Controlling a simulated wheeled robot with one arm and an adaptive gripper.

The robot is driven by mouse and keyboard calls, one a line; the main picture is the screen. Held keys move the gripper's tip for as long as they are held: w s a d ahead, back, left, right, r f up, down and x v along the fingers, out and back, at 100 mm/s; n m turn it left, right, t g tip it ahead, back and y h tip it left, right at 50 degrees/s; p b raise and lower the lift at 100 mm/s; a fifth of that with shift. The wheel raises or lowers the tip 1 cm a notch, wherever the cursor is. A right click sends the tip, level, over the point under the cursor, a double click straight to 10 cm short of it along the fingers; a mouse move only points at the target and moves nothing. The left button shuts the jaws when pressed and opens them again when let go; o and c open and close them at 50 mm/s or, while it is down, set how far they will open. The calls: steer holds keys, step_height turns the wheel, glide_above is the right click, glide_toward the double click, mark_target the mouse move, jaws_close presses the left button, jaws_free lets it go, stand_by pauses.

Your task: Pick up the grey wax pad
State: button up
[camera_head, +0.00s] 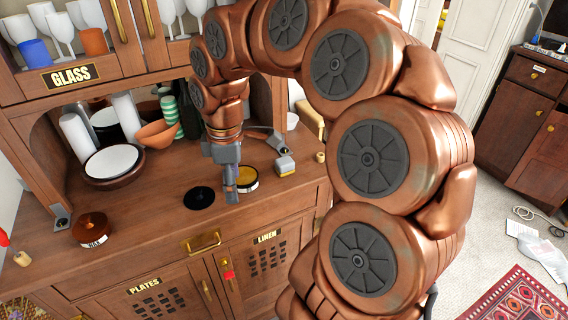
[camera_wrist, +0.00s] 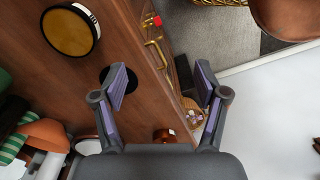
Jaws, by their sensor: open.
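A small block with a grey top and a paler lower part (camera_head: 285,165), which looks like the grey wax pad, sits on the cabinet counter at the right in the head view. I do not see it in the wrist view. My gripper (camera_head: 231,192) points down over the counter, to the left of the block and apart from it. In the wrist view my gripper (camera_wrist: 163,80) has its two fingers spread, with nothing between them. An open round tin with a yellow-brown fill (camera_head: 246,179) is close beside the gripper; it also shows in the wrist view (camera_wrist: 69,32).
A black disc (camera_head: 199,197) lies left of the gripper. A copper-brown tin marked WAX (camera_head: 93,229) stands farther left. An orange bowl (camera_head: 158,134), striped green cups (camera_head: 170,110) and plates (camera_head: 112,161) stand behind. The counter's front middle is mostly clear.

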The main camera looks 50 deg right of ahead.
steer(key=w+d+n, duration=0.3)
steer(key=w+d, duration=0.2)
steer(key=d, duration=0.7)
steer(key=n+p, duration=0.1)
glide_above(288, 159)
steer(key=f, duration=0.3)
steer(key=shift+s, duration=0.25)
steer(key=shift+d+f, duration=0.1)
steer(key=shift+f, duration=0.2)
steer(key=shift+w+f+p, duration=0.15)
steer(key=shift+f+p, duration=0.7)
steer(key=shift+f, duration=0.95)
steer(key=shift+w+f+p, duration=0.1)
steer(key=shift+f+p, duration=0.7)
steer(key=shift+f, duration=1)
steer(key=c, duration=1.3)
steer(key=shift+c, duration=0.3)
steer(key=shift+r, duration=0.1)
